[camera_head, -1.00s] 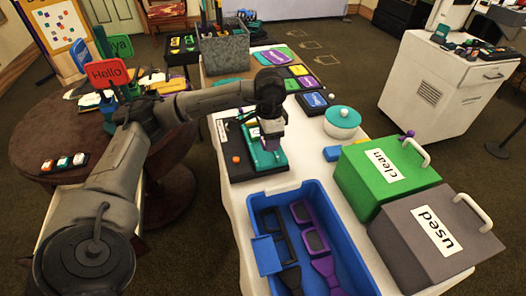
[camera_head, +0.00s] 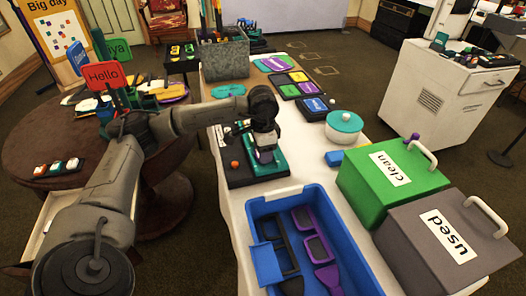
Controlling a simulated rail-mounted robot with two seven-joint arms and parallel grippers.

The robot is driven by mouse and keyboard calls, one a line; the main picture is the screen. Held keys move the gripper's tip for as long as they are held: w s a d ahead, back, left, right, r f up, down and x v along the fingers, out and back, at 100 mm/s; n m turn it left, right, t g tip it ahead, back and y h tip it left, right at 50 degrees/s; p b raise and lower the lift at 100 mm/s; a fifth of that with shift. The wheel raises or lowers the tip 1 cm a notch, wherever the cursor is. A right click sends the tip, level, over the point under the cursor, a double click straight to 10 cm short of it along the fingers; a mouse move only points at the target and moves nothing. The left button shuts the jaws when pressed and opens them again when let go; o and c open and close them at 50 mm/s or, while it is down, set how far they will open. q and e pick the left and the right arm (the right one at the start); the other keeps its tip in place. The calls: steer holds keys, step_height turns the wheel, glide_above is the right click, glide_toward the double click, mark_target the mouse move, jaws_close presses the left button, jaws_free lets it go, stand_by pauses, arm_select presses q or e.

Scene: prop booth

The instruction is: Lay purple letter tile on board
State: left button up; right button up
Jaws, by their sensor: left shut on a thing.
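My left gripper (camera_head: 265,156) reaches in from the left and is low over a dark base (camera_head: 242,174) with a teal part (camera_head: 272,169). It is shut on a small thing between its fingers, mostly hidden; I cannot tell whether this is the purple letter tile. A purple tile-like piece (camera_head: 277,63) lies flat farther back on the white table, but I cannot read a letter on it. A dark board (camera_head: 297,95) with yellow, green, purple and blue pieces lies beside it. An upright "Big day" board (camera_head: 65,48) with small coloured squares stands at back left. My right gripper is not in view.
A blue bin (camera_head: 259,207) with dark and purple tools stands in front. Green "clean" (camera_head: 362,201) and grey "used" (camera_head: 405,262) boxes are at right. A white pot with a teal lid (camera_head: 344,122) and a grey caddy (camera_head: 224,62) stand farther back.

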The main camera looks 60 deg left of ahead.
arm_select(q)
steer(key=shift+f, duration=0.1)
steer(key=o, duration=0.9)
steer(key=shift+r, duration=0.4)
step_height(320, 180, up, 12)
steer(key=p, duration=0.5)
steer(key=shift+f, duration=0.25)
steer(key=shift+w+d, duration=0.1)
